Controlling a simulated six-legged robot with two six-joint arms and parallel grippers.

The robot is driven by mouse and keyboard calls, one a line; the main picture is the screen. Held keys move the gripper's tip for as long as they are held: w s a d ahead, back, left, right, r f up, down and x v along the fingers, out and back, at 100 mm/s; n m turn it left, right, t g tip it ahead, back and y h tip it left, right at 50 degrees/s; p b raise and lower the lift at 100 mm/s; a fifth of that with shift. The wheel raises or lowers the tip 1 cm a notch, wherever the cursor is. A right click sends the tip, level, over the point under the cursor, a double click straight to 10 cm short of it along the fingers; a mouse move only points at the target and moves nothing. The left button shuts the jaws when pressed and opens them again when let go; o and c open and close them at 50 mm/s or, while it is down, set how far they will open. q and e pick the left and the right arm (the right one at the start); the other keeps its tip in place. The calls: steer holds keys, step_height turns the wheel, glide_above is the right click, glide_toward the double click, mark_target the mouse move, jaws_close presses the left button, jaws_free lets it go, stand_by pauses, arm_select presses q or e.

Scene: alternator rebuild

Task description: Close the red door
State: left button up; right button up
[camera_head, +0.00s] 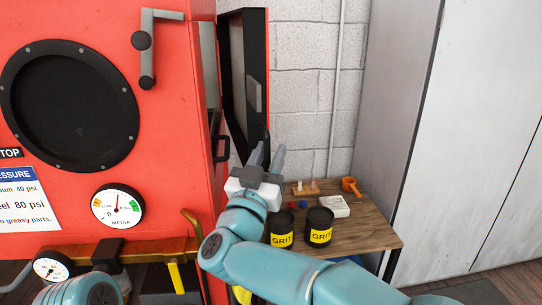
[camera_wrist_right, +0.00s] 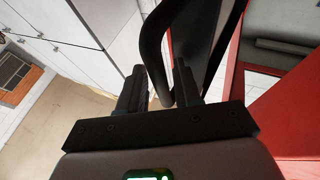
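The red door (camera_head: 256,90) stands open at the right side of the red blasting cabinet (camera_head: 170,100), its dark inner side showing. A black handle (camera_head: 220,148) shows by the cabinet's right edge. My right gripper (camera_head: 267,156) is beside the door's lower end, its two fingers apart and pointing away. In the right wrist view, a curved black bar (camera_wrist_right: 152,50) runs down between the open fingers (camera_wrist_right: 160,88); I cannot tell whether they touch it. My left gripper is out of view.
A wooden table (camera_head: 372,222) at right holds two dark GRIT jars (camera_head: 320,228), a white tray (camera_head: 335,205) and an orange scoop (camera_head: 350,185). A block wall (camera_head: 305,95) is behind; tall grey lockers (camera_head: 470,120) stand right. A gauge (camera_head: 117,206) is on the cabinet front.

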steer(key=shift+r, duration=0.15)
steer(key=shift+s+a+r, duration=0.15)
steer(key=shift+s+a, duration=0.05)
steer(key=shift+a, duration=0.2)
steer(key=shift+w+d, duration=0.1)
steer(key=shift+d, duration=0.2)
steer(key=shift+a+r, duration=0.15)
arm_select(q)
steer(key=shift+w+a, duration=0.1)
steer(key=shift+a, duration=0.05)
